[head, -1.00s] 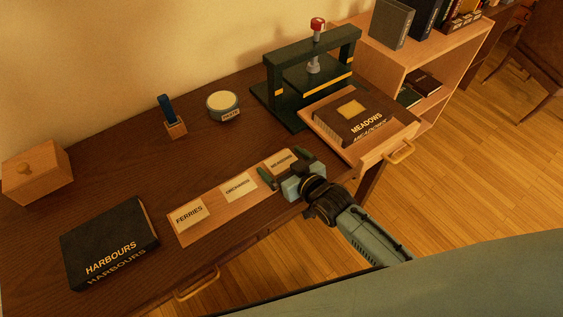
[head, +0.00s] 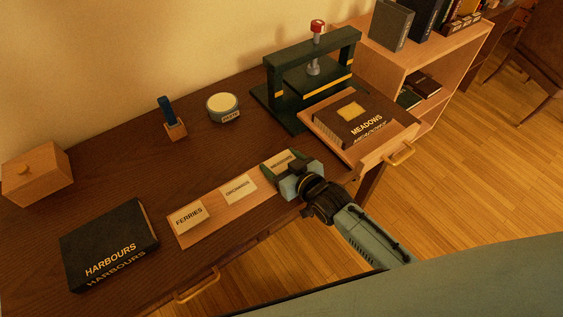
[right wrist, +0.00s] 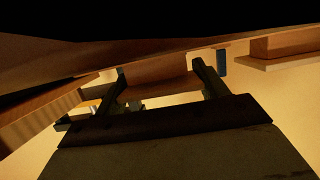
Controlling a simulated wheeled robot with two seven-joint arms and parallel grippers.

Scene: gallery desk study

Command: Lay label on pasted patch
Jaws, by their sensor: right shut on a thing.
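My right gripper (head: 283,166) is shut on the right-hand label (head: 278,158), at the right end of the wooden strip. The label is a small pale card with dark print too small to read surely. Its near part is hidden by the gripper. In the right wrist view the two fingers (right wrist: 160,84) stand apart with a brown wooden shape between them; the card itself is not clear there. My left gripper is not in view.
The strip (head: 212,222) also bears the FERRIES label (head: 188,217) and another label (head: 238,188). The HARBOURS book (head: 108,240) lies left. A green press (head: 314,75), paste pot (head: 223,106), blue-handled brush (head: 168,115) and wooden box (head: 37,173) stand behind.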

